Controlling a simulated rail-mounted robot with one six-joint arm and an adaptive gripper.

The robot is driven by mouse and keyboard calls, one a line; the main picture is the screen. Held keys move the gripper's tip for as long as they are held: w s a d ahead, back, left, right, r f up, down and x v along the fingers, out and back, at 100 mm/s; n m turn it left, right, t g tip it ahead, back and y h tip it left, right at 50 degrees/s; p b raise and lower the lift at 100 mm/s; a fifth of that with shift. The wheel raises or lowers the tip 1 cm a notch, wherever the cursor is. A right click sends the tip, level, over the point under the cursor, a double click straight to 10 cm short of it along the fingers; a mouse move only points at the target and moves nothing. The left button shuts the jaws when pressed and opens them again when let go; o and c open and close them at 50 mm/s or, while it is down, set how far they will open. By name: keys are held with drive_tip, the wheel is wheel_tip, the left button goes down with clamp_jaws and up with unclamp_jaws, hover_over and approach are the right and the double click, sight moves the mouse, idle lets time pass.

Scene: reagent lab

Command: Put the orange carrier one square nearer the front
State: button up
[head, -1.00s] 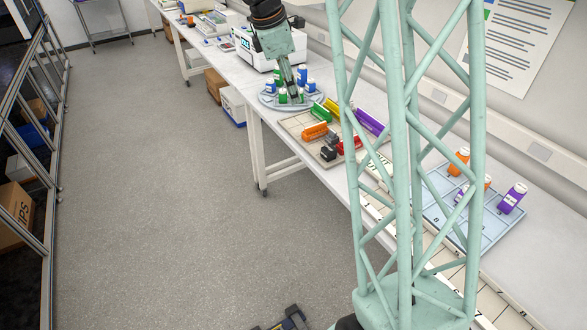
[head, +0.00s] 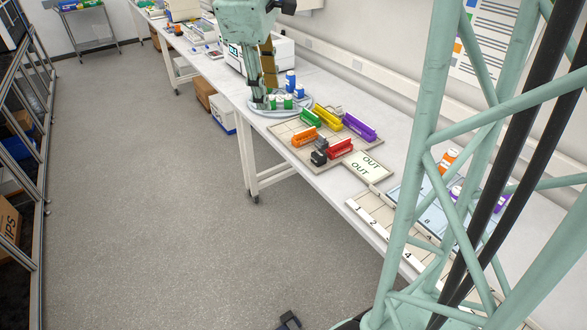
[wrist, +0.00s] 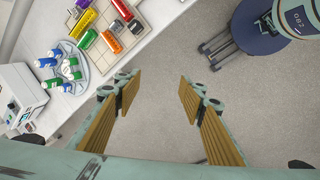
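The orange carrier (head: 304,137) sits on the beige gridded board (head: 285,130), at the board's left front, with the green carrier (head: 310,118) behind it. It also shows in the wrist view (wrist: 111,41), at the upper left. My gripper (head: 262,102) appears in front of the round tray in the head view, left of the board. In the wrist view my gripper (wrist: 158,92) is open, its two fingers wide apart with only floor visible between them. It is apart from the orange carrier and holds nothing.
Yellow (head: 327,116), purple (head: 359,126), red (head: 338,149) and dark (head: 318,157) carriers share the board. The round tray (head: 256,110) holds several capped bottles. A stool (wrist: 245,30) stands on the floor.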

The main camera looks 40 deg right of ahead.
drive_tip(key=s+a+m+y, duration=0.1)
drive_tip(key=s+a+m, duration=0.1)
drive_tip(key=s+a, duration=0.3)
drive_tip(key=s+a+r+m+t+y, duration=0.1)
drive_tip(key=s+a+m, duration=0.2)
drive_tip(key=s, duration=1.1)
drive_tip(key=s+a+r+m, duration=0.1)
drive_tip(key=s+a+m, duration=0.1)
drive_tip(key=s+a, duration=0.6)
drive_tip(key=shift+s+a+r+m+t+y, duration=0.15)
drive_tip(key=shift+s+a+m+t+y, duration=0.2)
drive_tip(key=shift+s, duration=0.7)
drive_tip(key=shift+d, duration=0.1)
